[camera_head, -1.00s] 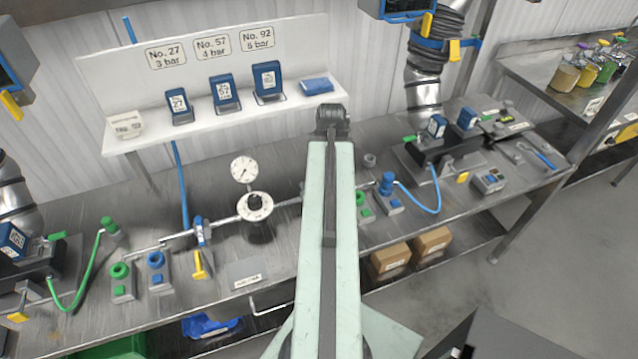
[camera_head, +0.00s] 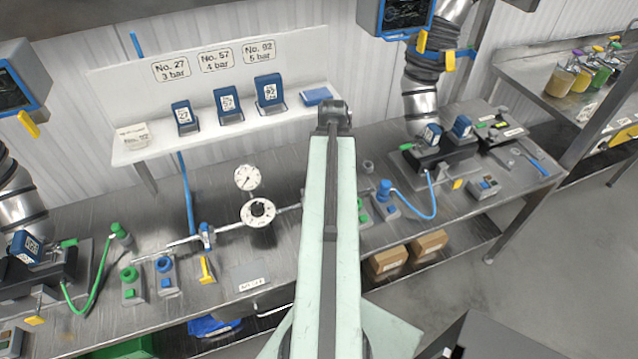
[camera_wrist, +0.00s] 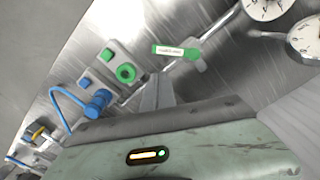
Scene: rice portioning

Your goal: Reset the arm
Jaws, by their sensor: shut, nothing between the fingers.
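My arm stands in the middle of the head view, a long pale green link with a dark joint at its top. My gripper is hidden in that view. In the wrist view my gripper (camera_wrist: 157,92) shows as grey fingers beyond my pale green housing. The fingers are shut and empty, above the steel bench (camera_wrist: 215,75). A green-handled valve (camera_wrist: 175,50) lies just beyond the fingertips. A green knob (camera_wrist: 126,73) and a blue connector with a hose (camera_wrist: 97,103) are to the left of them.
A white shelf (camera_head: 200,140) holds several blue cartridges. Cardboard boxes (camera_head: 388,262) sit underneath. Open floor (camera_head: 570,260) lies at right.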

